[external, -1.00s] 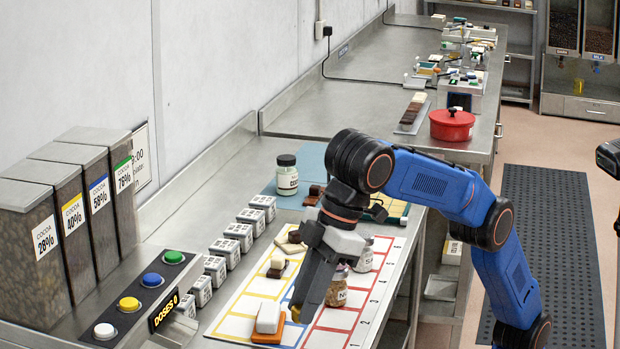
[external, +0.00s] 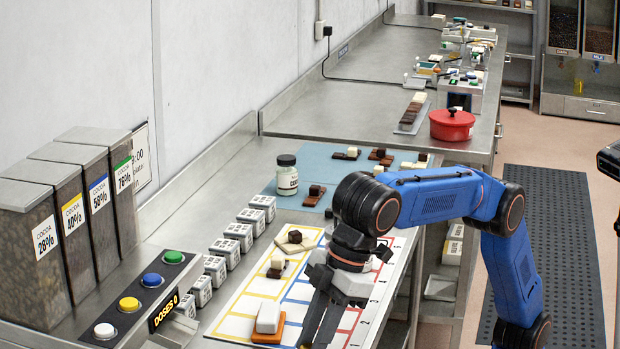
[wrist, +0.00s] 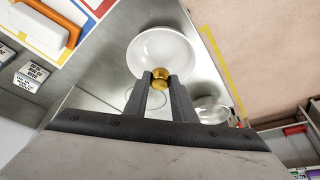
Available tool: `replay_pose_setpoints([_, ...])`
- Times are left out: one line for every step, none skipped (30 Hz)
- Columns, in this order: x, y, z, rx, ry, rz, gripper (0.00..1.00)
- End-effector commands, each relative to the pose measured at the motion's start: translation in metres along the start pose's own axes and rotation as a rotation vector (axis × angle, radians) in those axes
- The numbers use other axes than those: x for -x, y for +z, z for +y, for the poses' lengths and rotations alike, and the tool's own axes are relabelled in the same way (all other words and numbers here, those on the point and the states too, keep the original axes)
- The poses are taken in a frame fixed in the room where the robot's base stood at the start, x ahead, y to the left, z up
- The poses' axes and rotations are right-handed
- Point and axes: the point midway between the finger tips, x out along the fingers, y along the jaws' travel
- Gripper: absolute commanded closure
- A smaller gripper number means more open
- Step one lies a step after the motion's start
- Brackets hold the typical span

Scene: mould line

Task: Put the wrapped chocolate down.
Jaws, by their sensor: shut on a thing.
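The wrapped chocolate (wrist: 160,80) is a small gold piece in the wrist view. My gripper (wrist: 161,82) is shut on it, with a fingertip on each side. Just beyond it in that view is a white round bowl (wrist: 160,42), which looks empty. I cannot tell how high the chocolate is above the bowl or the steel surface. In the external view my gripper (external: 318,338) points down at the bottom edge of the picture, right of the white block; the chocolate and bowl do not show there.
A white block (external: 268,317) on an orange piece (external: 265,334) stands on the coloured grid mat (external: 240,312) to the left. A row of small labelled cubes (external: 214,269) lines the mat. A shiny round metal dish (wrist: 211,109) lies right of the bowl.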

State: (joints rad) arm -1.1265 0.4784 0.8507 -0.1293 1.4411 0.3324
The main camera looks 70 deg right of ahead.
Motion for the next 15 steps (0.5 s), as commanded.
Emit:
replay_pose_setpoints([-0.005,0.002,0.000,0.000,0.001,-0.002,0.97])
replay_pose_setpoints([-0.008,0.004,0.000,0.000,0.001,-0.003,0.97])
replay_pose_setpoints([-0.011,0.005,0.000,0.000,0.001,-0.002,0.97])
replay_pose_setpoints([-0.014,0.006,0.000,0.000,0.001,-0.002,0.97])
replay_pose_setpoints([-0.017,0.008,0.000,0.000,0.001,-0.002,0.97])
replay_pose_setpoints([-0.020,0.009,0.000,0.000,0.001,-0.002,0.97])
replay_pose_setpoints([-0.022,0.010,0.000,0.000,0.001,-0.002,0.97])
replay_pose_setpoints([-0.025,0.011,0.000,0.000,0.000,-0.001,0.97])
replay_pose_setpoints([-0.027,0.012,0.000,-0.001,0.000,-0.001,0.97])
replay_pose_setpoints([-0.029,0.013,0.000,-0.001,0.001,-0.002,0.97])
replay_pose_setpoints([-0.032,0.014,0.000,-0.001,0.001,-0.002,0.97])
replay_pose_setpoints([-0.034,0.014,0.000,-0.001,0.000,-0.001,0.97])
replay_pose_setpoints([-0.035,0.015,0.000,-0.001,0.000,-0.001,0.97])
replay_pose_setpoints([-0.037,0.015,0.000,-0.001,0.000,0.000,0.97])
replay_pose_setpoints([-0.038,0.016,0.000,-0.001,0.000,-0.001,0.97])
